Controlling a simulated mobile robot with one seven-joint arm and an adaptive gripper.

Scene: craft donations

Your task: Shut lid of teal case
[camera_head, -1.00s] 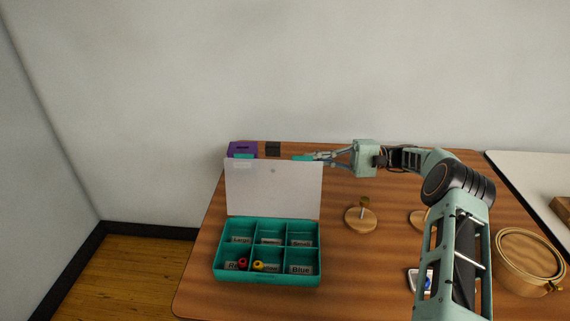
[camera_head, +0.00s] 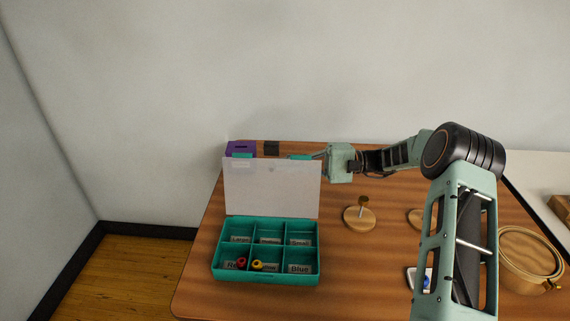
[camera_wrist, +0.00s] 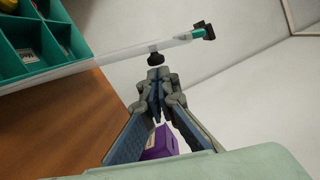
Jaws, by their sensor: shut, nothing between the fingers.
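The teal case (camera_head: 212,262) stands on the table with its translucent lid (camera_head: 270,188) raised about upright. Its compartments carry labels such as Large, Small and Blue. A red spool (camera_head: 241,262) and a yellow spool (camera_head: 257,265) lie in the front compartments. My gripper (camera_wrist: 157,88) is shut and empty, behind the lid near its upper right part. In the head view the fingers are largely hidden by the lid. In the wrist view the lid (camera_wrist: 110,58) is seen nearly edge-on just beyond the fingertips, with the case (camera_wrist: 50,40) on its other side; contact cannot be told.
A purple box (camera_head: 240,148) and a dark block (camera_head: 272,148) sit at the table's back left. Wooden stands (camera_head: 360,217), a small white-and-blue item (camera_head: 426,280) and embroidery hoops (camera_head: 530,258) lie to the right. A wall stands close behind the table.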

